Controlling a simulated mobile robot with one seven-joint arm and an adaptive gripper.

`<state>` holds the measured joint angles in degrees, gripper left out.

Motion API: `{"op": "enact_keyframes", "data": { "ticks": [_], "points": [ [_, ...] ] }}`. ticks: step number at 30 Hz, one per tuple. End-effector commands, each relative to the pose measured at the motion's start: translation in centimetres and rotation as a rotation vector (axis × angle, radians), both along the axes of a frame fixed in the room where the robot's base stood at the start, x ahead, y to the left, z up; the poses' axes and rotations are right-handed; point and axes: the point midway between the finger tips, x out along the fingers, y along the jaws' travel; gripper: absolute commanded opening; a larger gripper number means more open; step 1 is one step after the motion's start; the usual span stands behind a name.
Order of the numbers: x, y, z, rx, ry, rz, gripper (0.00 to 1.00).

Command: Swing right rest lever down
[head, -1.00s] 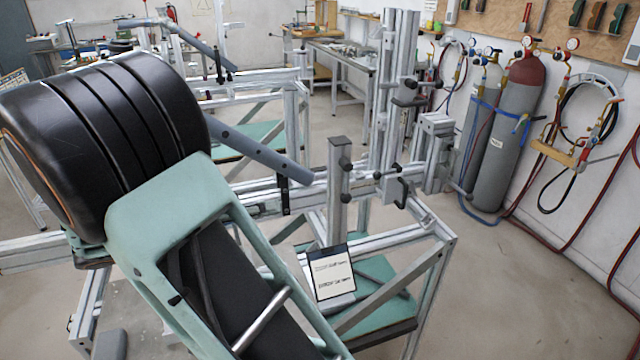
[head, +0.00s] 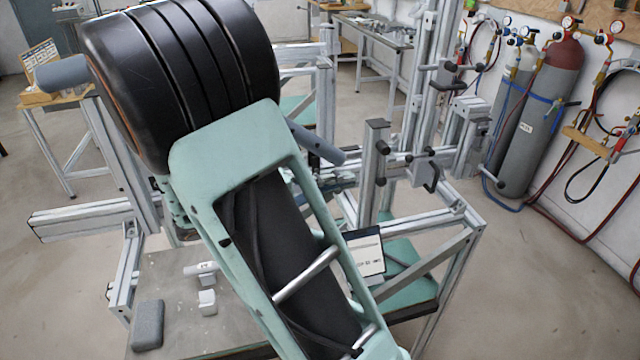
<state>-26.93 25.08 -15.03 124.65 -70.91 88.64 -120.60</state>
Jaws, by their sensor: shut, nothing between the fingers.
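The frame jig (head: 455,210) of grey aluminium profiles stands right of centre in the head view. A short upright post (head: 369,170) on it carries black knobs. Beside the post is a metal bracket with a black handle (head: 431,178). A taller column (head: 415,110) rises behind them. A grey tube (head: 318,147) with holes runs toward the post from behind the teal and black body in front. I cannot tell for sure which part is the right rest lever. My gripper is not in view.
A large teal and black body, apparently my arm, covers the middle of the view. A grey plate (head: 170,285) at lower left holds a dark grey block (head: 147,325) and small light parts (head: 207,302). Gas cylinders (head: 535,120) stand at the right wall. Floor at lower right is clear.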

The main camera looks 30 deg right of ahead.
Motion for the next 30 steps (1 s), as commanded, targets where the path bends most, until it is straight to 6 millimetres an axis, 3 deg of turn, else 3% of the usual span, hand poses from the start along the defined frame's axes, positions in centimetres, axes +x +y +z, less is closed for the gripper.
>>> {"op": "enact_keyframes", "data": {
  "ticks": [4, 10, 30],
  "points": [
    [-0.2, -3.0, -0.2, -0.001, -0.001, -0.004, 0.00],
    [-0.3, -5.4, -0.4, 0.000, -0.001, -0.002, 0.00],
    [-0.3, -6.7, -0.5, -0.041, 0.012, -0.002, 0.00]
  ]
}}
